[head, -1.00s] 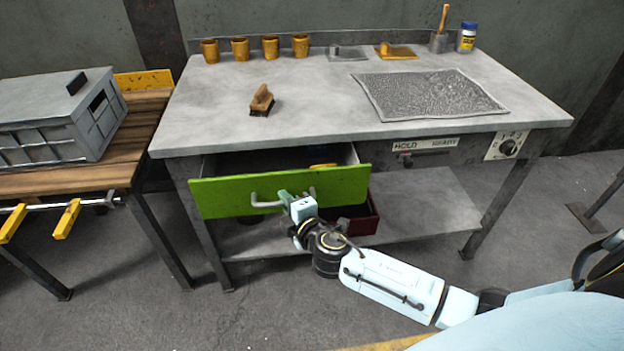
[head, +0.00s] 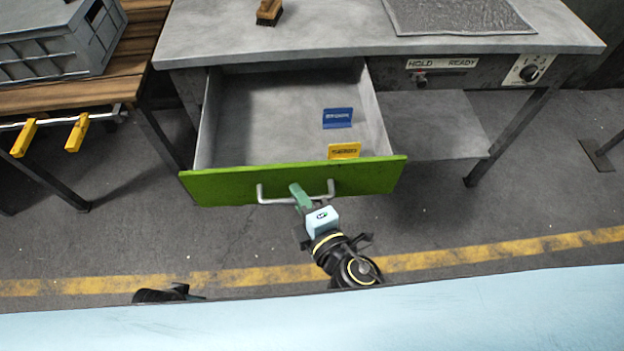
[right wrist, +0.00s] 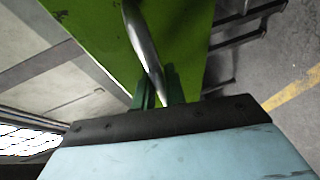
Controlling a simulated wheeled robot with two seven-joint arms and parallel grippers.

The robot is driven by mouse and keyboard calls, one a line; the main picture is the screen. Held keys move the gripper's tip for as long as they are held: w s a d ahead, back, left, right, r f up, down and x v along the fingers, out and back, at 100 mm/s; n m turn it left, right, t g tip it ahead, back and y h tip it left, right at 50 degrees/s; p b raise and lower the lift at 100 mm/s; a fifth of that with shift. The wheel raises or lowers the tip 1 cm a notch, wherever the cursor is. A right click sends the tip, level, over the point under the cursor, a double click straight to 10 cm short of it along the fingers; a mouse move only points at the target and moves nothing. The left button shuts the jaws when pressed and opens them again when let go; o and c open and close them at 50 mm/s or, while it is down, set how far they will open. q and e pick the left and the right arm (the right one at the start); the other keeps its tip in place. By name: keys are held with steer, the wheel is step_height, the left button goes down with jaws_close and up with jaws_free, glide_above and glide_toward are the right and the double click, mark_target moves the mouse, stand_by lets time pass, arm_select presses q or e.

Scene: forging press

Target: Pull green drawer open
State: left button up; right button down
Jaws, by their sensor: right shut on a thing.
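The green drawer (head: 225,188) stands well out from the grey workbench, and its inside shows. A blue label plate (head: 338,118) and a yellow label plate (head: 344,151) stand inside it on the right. A metal bar handle (head: 274,200) crosses its green front. In the right wrist view the green fingers (right wrist: 160,88) close around the handle bar (right wrist: 143,45), in front of the green panel (right wrist: 90,25). My left gripper is not clearly in view; a dark part of mine shows at the bottom left.
The workbench top (head: 330,35) carries a brush (head: 269,12) and a textured mat (head: 460,15). A wooden table (head: 60,92) with a grey crate (head: 60,45) stands at the left. The floor before the drawer is clear, with a yellow line (head: 440,256).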

steer(key=shift+s, duration=0.3)
arm_select(q)
steer(key=shift+w+d+r, duration=0.15)
steer(key=shift+w+d, duration=0.05)
steer(key=shift+s, duration=0.15)
arm_select(e)
steer(key=c, duration=1.7)
jaws_free()
steer(key=shift+c, duration=0.2)
arm_select(q)
steer(key=shift+s, duration=0.2)
